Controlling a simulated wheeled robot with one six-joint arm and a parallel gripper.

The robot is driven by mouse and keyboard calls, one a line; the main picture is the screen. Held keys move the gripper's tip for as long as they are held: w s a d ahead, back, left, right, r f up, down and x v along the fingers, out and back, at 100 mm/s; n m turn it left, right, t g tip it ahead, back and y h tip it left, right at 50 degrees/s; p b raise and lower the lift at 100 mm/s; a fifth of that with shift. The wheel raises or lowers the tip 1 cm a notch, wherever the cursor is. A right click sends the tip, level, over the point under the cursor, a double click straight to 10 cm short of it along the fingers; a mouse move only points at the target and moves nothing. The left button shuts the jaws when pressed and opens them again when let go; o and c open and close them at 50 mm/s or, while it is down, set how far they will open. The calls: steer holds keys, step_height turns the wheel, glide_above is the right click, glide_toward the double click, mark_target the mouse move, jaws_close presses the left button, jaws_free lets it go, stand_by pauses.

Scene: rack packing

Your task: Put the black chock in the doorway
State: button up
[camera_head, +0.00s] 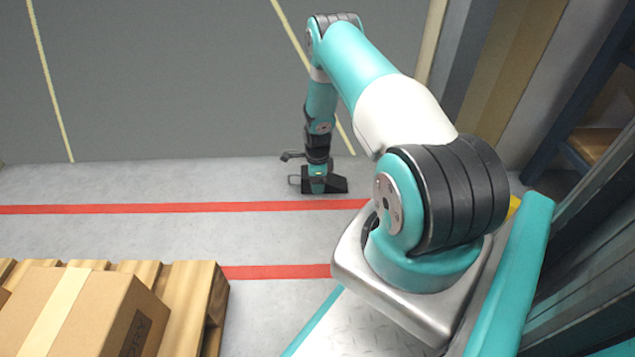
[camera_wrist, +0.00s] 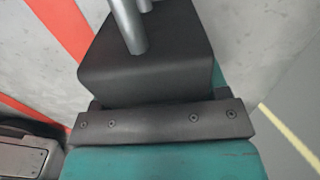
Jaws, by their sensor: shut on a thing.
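The black chock (camera_head: 338,186) is a dark wedge-shaped block low at the far side of the light floor, close to the dark floor's edge. My gripper (camera_head: 318,183) points down and is shut on it. In the wrist view the black chock (camera_wrist: 150,58) fills the upper middle, with a grey metal handle (camera_wrist: 130,22) on it. My teal and black gripper covers its lower part. I cannot tell whether the chock touches the floor. The doorway (camera_head: 190,162) shows as the line where light concrete meets dark grey floor, with a beige frame (camera_head: 432,45) at the right.
Red lines (camera_head: 150,209) cross the light floor. A wooden pallet (camera_head: 215,300) with a cardboard box (camera_head: 85,310) stands at the lower left. A blue rack (camera_head: 575,105) is at the right. The light floor left of my gripper is clear, and so is the dark floor beyond.

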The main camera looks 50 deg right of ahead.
steer(key=o, duration=1.3)
steer(key=shift+f, duration=0.1)
steer(key=shift+c, duration=0.2)
